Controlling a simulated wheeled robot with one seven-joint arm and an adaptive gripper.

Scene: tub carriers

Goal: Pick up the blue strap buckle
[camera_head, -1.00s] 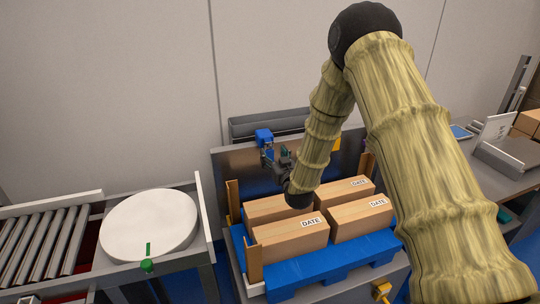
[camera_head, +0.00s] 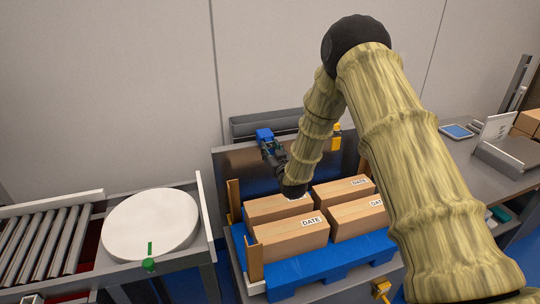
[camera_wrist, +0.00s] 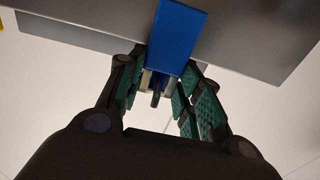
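The blue strap buckle (camera_head: 264,134) is at the top edge of the grey panel behind the cartons. In the wrist view the buckle (camera_wrist: 176,38) is a blue block with a darker part below it, near the top centre. My gripper (camera_head: 269,146) is just below and right of it in the head view. In the wrist view my gripper (camera_wrist: 164,72) has its green-padded fingers apart, one on each side of the buckle's lower end. The gripper looks open; whether a finger touches the buckle is unclear.
Several cartons marked DATE (camera_head: 290,238) stand on a blue pallet (camera_head: 320,271) below my arm. A yellow buckle (camera_head: 336,136) is at the panel to the right. A white turntable (camera_head: 150,224) and rollers lie left. The wall is close behind.

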